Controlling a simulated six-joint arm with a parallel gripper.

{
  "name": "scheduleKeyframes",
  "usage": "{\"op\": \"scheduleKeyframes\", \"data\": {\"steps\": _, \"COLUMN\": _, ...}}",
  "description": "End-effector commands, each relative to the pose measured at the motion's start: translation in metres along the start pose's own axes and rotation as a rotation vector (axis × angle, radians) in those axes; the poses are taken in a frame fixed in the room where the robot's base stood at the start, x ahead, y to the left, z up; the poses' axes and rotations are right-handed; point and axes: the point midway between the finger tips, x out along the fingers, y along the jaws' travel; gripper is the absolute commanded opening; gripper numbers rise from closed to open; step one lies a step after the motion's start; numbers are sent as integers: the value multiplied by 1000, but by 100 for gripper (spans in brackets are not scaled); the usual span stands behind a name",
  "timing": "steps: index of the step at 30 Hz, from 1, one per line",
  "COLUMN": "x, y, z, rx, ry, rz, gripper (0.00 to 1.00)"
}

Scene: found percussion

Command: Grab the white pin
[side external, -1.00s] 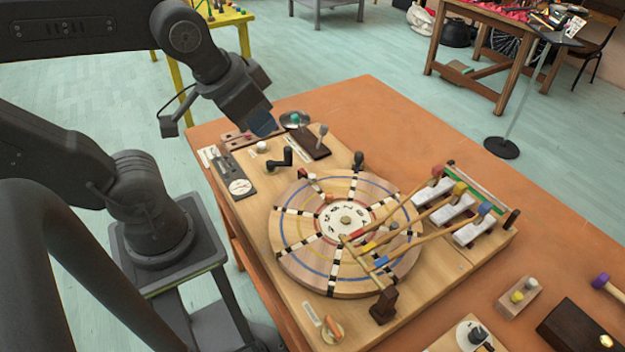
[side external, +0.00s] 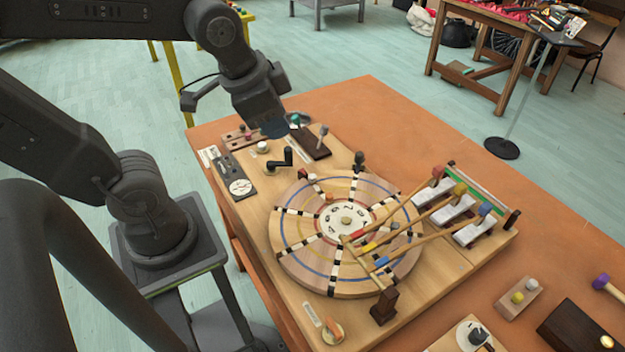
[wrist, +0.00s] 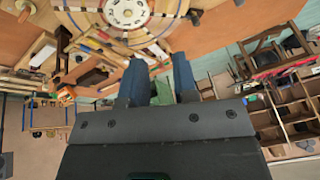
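My gripper (side external: 275,128) hangs above the far left part of the wooden board, close to a small white knob-like piece (side external: 262,147). The white piece stands on the board beside a black crank (side external: 281,158); I cannot tell for certain that it is the white pin. In the wrist view my gripper (wrist: 160,75) has two blue fingers apart with nothing between them. A small white-and-red piece (side external: 312,177) sits at the rim of the round wooden disc (side external: 293,262). The white pin cannot be made out in the wrist view.
Long mallets (side external: 423,220) with coloured heads reach over the disc to white bars (side external: 472,232). A dark block (side external: 312,143) lies behind the crank. A small block (side external: 518,298) with a yellow peg and a pale peg stands at lower right. The orange table's far middle is clear.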

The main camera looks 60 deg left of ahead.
Motion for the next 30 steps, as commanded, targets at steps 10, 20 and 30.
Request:
{"op": "scheduleKeyframes", "data": {"steps": 10, "x": 72, "y": -37, "z": -29, "rx": 848, "ry": -213, "rz": 106, "gripper": 27}}
{"op": "scheduleKeyframes", "data": {"steps": 20, "x": 106, "y": -47, "z": -31, "rx": 1127, "ry": -256, "rz": 179, "gripper": 27}}
{"op": "scheduleKeyframes", "data": {"steps": 30, "x": 165, "y": -45, "z": -12, "rx": 1125, "ry": -257, "rz": 181, "gripper": 27}}
